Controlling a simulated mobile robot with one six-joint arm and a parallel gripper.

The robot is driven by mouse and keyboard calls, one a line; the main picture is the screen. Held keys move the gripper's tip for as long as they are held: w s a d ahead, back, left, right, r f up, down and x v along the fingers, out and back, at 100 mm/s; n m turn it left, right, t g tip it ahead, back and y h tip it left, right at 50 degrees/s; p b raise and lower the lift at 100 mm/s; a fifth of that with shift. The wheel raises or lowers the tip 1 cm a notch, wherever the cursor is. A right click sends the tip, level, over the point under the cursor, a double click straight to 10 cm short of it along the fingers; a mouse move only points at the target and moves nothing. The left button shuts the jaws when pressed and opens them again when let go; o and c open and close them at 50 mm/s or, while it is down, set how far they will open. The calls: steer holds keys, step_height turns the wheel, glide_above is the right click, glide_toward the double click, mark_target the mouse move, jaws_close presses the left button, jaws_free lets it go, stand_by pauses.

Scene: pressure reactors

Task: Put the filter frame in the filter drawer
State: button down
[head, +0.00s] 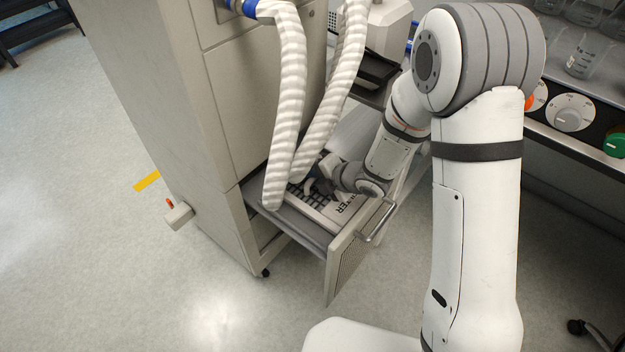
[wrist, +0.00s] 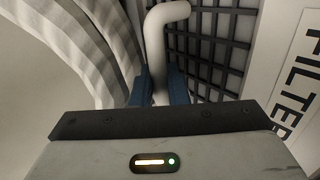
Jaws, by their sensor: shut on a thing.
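The filter frame (head: 345,208) is a pale frame with a black grid and a FILTER label. In the head view it lies within the outline of the pulled-out filter drawer (head: 343,265), roughly level with its rim. Whether it rests on the drawer floor cannot be told. In the wrist view the grid (wrist: 208,50) and label (wrist: 300,85) are close. My gripper (wrist: 160,86) is shut on the frame's pale bent handle (wrist: 168,12), with a blue finger on either side. In the head view my gripper (head: 316,187) is partly hidden by the hoses and my wrist.
Two ribbed white hoses (head: 290,100) hang from the beige cabinet (head: 215,150) close beside my gripper. The drawer has a metal bar handle (head: 377,222) at its front. A bench with knobs (head: 570,115) and glassware stands at right. The floor in front is clear.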

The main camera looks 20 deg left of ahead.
steer(key=shift+f, duration=0.2)
steer(key=shift+f, duration=0.1)
steer(key=c, duration=1.4)
jaws_free()
steer(key=shift+r, duration=0.2)
steer(key=p+v, duration=0.2)
steer(key=v, duration=1)
steer(key=shift+p, duration=0.4)
